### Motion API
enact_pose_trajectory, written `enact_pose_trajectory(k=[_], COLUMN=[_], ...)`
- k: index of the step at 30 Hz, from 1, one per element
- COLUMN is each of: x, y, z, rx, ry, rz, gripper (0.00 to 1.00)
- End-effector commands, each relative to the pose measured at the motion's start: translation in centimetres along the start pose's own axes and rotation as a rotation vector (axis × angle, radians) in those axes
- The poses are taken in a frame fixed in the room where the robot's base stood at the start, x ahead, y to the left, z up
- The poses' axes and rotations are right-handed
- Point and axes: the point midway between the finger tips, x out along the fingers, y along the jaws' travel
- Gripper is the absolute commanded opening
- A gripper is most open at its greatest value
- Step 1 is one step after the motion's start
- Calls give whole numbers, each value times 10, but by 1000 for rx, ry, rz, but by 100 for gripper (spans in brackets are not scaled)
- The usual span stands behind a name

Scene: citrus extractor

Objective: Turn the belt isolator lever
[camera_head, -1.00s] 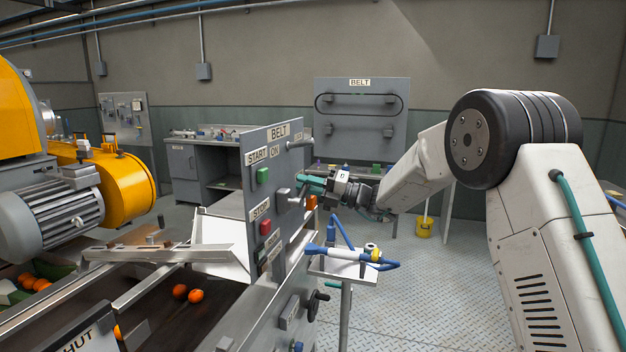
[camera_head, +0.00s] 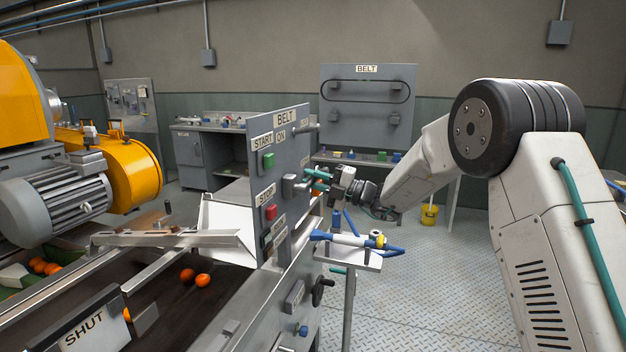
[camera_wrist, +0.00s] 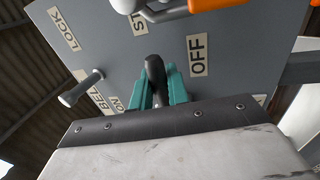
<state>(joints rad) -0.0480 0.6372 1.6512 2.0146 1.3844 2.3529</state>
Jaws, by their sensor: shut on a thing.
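The belt isolator lever (camera_wrist: 156,76) has a dark rounded handle and stands out from a grey control panel (camera_wrist: 110,40). In the wrist view, the teal fingers of my gripper (camera_wrist: 160,88) are on either side of the handle and shut on it. An "OFF" label (camera_wrist: 197,55) is right of the handle, and an "ON" label (camera_wrist: 118,103) is at lower left. In the head view, my gripper (camera_head: 317,179) is at the right side of the panel. The fingers largely hide the lever there.
The panel carries a green start button (camera_head: 268,160) and a red stop button (camera_head: 271,212). A small tray (camera_head: 352,256) with a blue-and-white tool stands below my gripper. In the wrist view, a pin-like knob (camera_wrist: 82,87) and an orange part (camera_wrist: 215,4) are near the fingers.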

Motion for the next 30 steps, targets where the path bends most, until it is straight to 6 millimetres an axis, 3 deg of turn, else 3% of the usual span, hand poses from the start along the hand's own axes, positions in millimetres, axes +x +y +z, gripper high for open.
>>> enact_pose_trajectory(k=[5,6,8,18,30], x=[-1,-1,-1,-6,-67], y=[-1,-1,-1,-1,-1], z=[1,1,1,0,1], rx=[2,2,2,0,1], ry=[-3,-3,-3,-1,-4], rz=[-1,-2,-2,-1,-2], gripper=[0,25,36,36,36])
